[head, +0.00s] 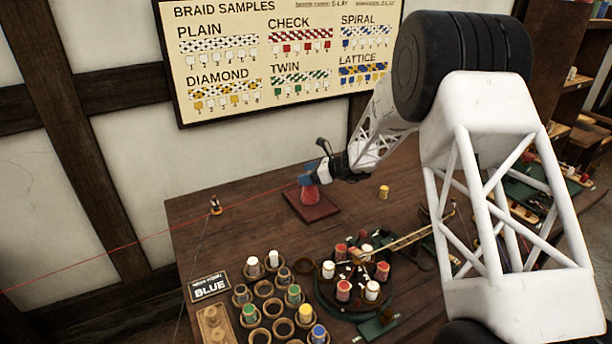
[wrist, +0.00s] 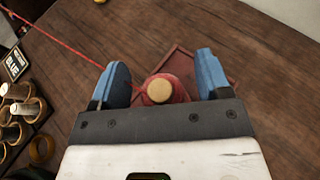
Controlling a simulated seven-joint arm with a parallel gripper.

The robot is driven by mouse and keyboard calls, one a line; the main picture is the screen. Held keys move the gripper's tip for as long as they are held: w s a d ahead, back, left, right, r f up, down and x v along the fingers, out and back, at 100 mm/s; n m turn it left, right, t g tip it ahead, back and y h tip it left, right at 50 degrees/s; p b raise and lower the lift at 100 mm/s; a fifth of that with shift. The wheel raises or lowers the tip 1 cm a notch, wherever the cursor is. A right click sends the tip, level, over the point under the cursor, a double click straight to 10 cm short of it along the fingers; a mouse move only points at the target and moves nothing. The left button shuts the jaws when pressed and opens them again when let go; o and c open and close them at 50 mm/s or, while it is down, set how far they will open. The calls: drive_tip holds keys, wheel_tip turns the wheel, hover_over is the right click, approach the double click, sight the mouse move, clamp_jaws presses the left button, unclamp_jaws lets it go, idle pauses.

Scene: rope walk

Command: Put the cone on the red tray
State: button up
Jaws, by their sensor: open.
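The red cone (head: 311,196) stands on the red tray (head: 325,213) near the back of the table. In the wrist view the cone (wrist: 180,86) shows from above with a round tan top, and the tray (wrist: 180,59) shows beyond it. My gripper (head: 308,179) is over the cone with its blue fingers apart. In the wrist view the fingers of my gripper (wrist: 162,76) lie on either side of the cone, with gaps between. A red thread runs from the cone area away to the left. The cone's base is partly hidden.
A round braiding stand (head: 357,274) with red and white bobbins is in front. A rack of cups and bobbins (head: 265,312) is at front left, near a sign reading BLUE (head: 209,287). A small yellow spool (head: 384,192) stands right of the tray. A small post (head: 215,205) guides the thread.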

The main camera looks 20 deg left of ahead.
drive_tip(key=v, duration=1.1)
drive_tip(key=shift+d, duration=0.25)
idle(0.5)
drive_tip(key=s+d+r+n+h, duration=0.2)
drive_tip(key=s+d+r+n, duration=0.1)
drive_tip(key=s+d+r, duration=0.4)
drive_tip(key=s+d+r+n+h, duration=0.2)
drive_tip(key=s+d+r+n, duration=0.15)
drive_tip(key=s, duration=0.45)
drive_tip(key=s+d+r+n+h, duration=0.2)
drive_tip(key=s+d+r, duration=0.35)
drive_tip(key=s, duration=0.25)
drive_tip(key=s+d+n+t+h, duration=0.1)
drive_tip(key=s+d+n+h, duration=0.1)
drive_tip(key=s+d, duration=0.4)
drive_tip(key=s+d+n+h, duration=0.3)
drive_tip(key=s+d, duration=0.4)
drive_tip(key=s, duration=0.8)
drive_tip(key=s+d+n+t+h, duration=0.1)
drive_tip(key=s+d+n, duration=0.3)
drive_tip(key=s, duration=0.6)
drive_tip(key=d+h, duration=0.1)
drive_tip(key=d, duration=0.1)
drive_tip(key=shift+s+d+r+t+h, duration=0.2)
drive_tip(key=shift+d+r+t+h, duration=0.1)
drive_tip(key=shift+d, duration=0.1)
